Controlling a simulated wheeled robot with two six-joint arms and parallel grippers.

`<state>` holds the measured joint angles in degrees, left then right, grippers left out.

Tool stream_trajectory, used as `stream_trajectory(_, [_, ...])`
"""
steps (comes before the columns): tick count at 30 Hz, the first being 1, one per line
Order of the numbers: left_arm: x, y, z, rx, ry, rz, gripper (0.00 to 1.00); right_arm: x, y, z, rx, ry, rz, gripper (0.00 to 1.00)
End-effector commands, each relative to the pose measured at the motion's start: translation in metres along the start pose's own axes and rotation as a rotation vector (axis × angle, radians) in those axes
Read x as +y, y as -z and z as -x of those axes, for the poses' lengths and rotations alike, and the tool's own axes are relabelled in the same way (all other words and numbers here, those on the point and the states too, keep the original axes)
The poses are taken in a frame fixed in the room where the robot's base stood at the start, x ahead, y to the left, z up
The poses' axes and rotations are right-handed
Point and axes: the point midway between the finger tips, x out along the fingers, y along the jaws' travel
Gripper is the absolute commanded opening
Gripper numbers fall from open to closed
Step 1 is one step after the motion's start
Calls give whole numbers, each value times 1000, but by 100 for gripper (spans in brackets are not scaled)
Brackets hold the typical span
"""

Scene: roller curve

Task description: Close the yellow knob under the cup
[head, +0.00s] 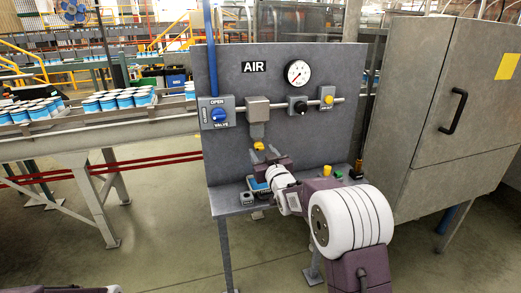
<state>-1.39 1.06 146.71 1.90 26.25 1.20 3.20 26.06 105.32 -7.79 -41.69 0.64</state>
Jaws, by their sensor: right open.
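The yellow knob (259,145) sits at the bottom of the grey square cup (258,110), which hangs from the air pipe on the grey panel. My right gripper (266,153) is open just below the knob, with its fingertips pointing up toward it. I cannot tell whether a fingertip touches the knob. The knob's lower edge is close to the fingers. My left gripper is not in view.
A blue OPEN valve knob (218,113) is left of the cup. A gauge (298,73), a black knob (298,105) and another yellow knob (327,95) are right of it. A grey shelf (232,199) lies below. A grey cabinet (430,110) stands at the right.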

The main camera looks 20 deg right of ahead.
Motion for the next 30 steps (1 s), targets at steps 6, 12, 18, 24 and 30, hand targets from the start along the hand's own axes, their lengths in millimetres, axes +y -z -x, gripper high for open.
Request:
stream_trajectory(6, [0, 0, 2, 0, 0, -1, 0, 0, 0, -16, 0, 0, 0, 50])
stream_trajectory(12, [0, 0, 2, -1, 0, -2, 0, 0, 0, -16, -1, 0, 0, 47])
stream_trajectory(18, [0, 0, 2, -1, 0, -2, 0, 0, 0, -15, -1, 0, 0, 0])
stream_trajectory(24, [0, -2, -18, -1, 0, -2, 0, 0, -5, -15, 2, -1, 95, 0])
stream_trajectory(30, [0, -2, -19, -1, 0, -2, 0, 0, 0, -15, -1, 0, 152, 0])
